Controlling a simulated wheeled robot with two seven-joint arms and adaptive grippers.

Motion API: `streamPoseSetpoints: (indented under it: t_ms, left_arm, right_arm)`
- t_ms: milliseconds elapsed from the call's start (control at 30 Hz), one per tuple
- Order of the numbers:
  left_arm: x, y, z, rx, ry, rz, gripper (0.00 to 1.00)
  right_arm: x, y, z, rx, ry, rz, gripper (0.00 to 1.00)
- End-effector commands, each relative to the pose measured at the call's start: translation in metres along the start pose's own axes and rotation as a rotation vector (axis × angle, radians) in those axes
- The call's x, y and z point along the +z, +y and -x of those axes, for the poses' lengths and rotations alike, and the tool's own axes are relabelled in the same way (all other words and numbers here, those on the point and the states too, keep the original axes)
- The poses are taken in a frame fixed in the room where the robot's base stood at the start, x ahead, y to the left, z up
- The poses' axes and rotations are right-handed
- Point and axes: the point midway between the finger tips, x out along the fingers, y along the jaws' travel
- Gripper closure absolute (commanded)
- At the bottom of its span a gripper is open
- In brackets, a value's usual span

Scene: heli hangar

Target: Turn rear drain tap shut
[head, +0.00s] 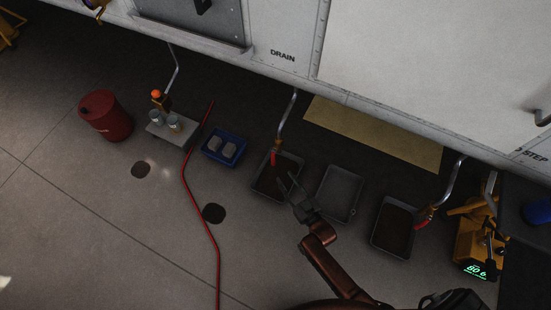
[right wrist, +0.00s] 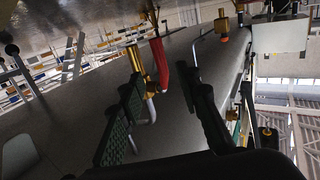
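A drain pipe (head: 286,118) comes down from the white hull below the DRAIN lettering. A red tap handle (head: 275,157) is at its lower end, above a tray of dark liquid (head: 268,183). My right gripper (head: 286,184) is open just below this handle, over the tray. In the right wrist view the red handle (right wrist: 159,62) shows between the tips of the open fingers (right wrist: 160,82), beside a brass fitting (right wrist: 134,58). I cannot tell whether they touch. A second pipe (head: 452,183) with a red handle (head: 424,219) is at the right. My left gripper is not in view.
An empty grey tray (head: 338,190) and another tray of dark liquid (head: 397,226) stand to the right. A blue bin (head: 223,147), red hose (head: 190,185) and red drum (head: 106,116) are left. A yellow machine (head: 470,243) is at right. Floor at lower left is clear.

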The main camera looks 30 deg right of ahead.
Motion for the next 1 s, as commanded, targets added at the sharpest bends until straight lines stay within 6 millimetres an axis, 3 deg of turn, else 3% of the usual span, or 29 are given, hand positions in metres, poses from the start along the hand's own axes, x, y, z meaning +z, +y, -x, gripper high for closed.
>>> streamPoseSetpoints:
  t_ms: [33,167,700,1000]
  left_arm:
    - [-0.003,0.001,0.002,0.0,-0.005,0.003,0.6]
    - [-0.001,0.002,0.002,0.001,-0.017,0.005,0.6]
    - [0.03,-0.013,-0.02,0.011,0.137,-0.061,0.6]
    - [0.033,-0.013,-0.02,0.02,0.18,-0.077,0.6]
  right_arm:
    - [-0.011,-0.001,-0.013,0.007,0.02,-0.004,0.69]
    - [-0.021,-0.001,-0.03,0.017,0.044,-0.006,0.69]
    - [-0.02,0.002,-0.094,0.02,0.043,-0.006,0.69]
    - [-0.024,0.002,-0.107,0.019,0.045,-0.006,0.69]
